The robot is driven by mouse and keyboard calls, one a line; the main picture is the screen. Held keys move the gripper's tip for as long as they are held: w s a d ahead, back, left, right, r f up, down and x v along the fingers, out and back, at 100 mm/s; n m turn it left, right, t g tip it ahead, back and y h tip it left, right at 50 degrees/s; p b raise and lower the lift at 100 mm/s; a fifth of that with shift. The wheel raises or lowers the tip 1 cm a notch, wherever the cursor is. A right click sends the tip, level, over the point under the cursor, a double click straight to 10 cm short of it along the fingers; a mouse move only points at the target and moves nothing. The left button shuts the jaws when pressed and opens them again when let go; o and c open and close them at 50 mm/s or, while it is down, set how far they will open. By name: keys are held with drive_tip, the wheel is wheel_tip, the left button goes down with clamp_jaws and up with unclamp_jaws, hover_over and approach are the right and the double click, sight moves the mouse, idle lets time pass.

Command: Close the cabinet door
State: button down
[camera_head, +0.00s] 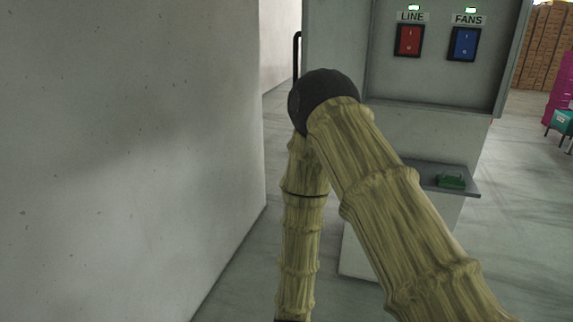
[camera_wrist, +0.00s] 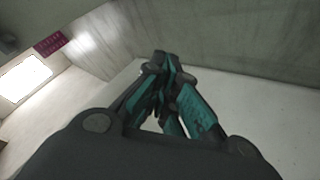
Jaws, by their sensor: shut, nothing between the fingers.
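The grey cabinet (camera_head: 435,118) stands ahead in the head view with its front recess exposed. Inside are a red LINE switch (camera_head: 409,40) and a blue FANS switch (camera_head: 463,44), each under a lit green lamp. A black vertical handle (camera_head: 297,52) shows at the cabinet's left edge. The door panel itself is hard to make out; I cannot tell its angle. My arm crosses in front of the cabinet's lower left. My gripper (camera_wrist: 161,62) shows only in the wrist view, its teal and black fingers together and empty, with pale floor and grey wall beyond.
A grey wall (camera_head: 120,150) fills the left of the head view. A small shelf (camera_head: 462,188) with a green item (camera_head: 451,181) juts from the cabinet front. Stacked brown boxes (camera_head: 540,45) and a magenta object (camera_head: 561,95) stand far right.

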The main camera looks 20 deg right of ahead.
drive_tip(key=w+a+r+n+t+h+b, duration=0.1)
drive_tip(key=w+a+r+t+h+b, duration=0.15)
drive_tip(key=w+r, duration=0.75)
drive_tip(key=w+a+r+n+t+h+b, duration=0.1)
drive_tip(key=w+r+t+h, duration=0.15)
drive_tip(key=w+r, duration=0.7)
drive_tip(key=s+a+r+g+h+b, duration=0.1)
drive_tip(key=s+a+r+g+h, duration=0.2)
drive_tip(key=r, duration=1.1)
drive_tip(key=s+a+r+g+h+b, duration=0.15)
drive_tip(key=s+r+h, duration=0.25)
drive_tip(key=r, duration=1)
drive_tip(key=w+d+p, duration=0.2)
drive_tip(key=d, duration=0.8)
drive_tip(key=shift+d, duration=0.25)
drive_tip(key=shift+t, duration=0.25)
